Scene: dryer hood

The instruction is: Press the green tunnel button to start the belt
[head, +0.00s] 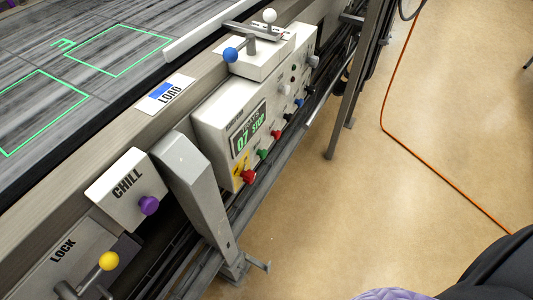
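A pale control box (222,113) is fixed to the side of the belt machine at the upper middle of the head view. A small green button (263,154) sticks out of its lower edge, between a larger red button (248,177) and a smaller red one (276,134). I cannot read a tunnel label beside it. A display (249,130) on the box shows green text that seems to read STOP. The belt (100,25) is grey with green outlined squares. Neither of my grippers is in view.
A CHILL box (122,186) has a purple knob (149,205). A yellow ball handle (109,261) is by the LOCK label. Blue (231,54) and white (270,15) ball levers top the control box. A grey post (195,190) stands beside it. Open floor lies right, crossed by an orange cable (430,165).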

